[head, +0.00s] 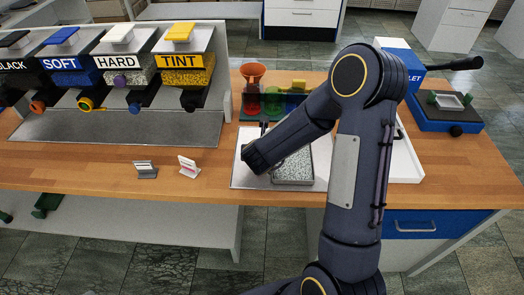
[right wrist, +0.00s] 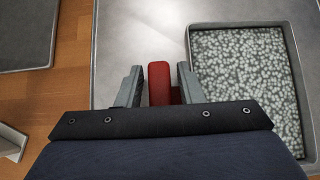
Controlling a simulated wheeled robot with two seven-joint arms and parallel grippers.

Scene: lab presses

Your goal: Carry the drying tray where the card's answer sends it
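A grey tray (head: 293,178) filled with speckled grit lies on a pale metal plate (head: 240,180), partly hidden behind my right arm. The right wrist view shows the tray (right wrist: 254,26) at the right. My right gripper (right wrist: 160,75) points down just left of it. Its fingers stand apart on either side of a red upright piece (right wrist: 159,85), with a thin gap at the left finger. I cannot tell whether this piece joins the tray. A small white card (head: 188,163) with reddish print, too small to read, stands in a holder on the bench. My left gripper is out of view.
Presses labelled BLACK, SOFT (head: 66,64), HARD (head: 116,61) and TINT (head: 179,60) stand at left. Behind my gripper is a rack with a red funnel (head: 252,75). A blue device (head: 448,113) with a small tray stands at right. The front left bench is mostly clear.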

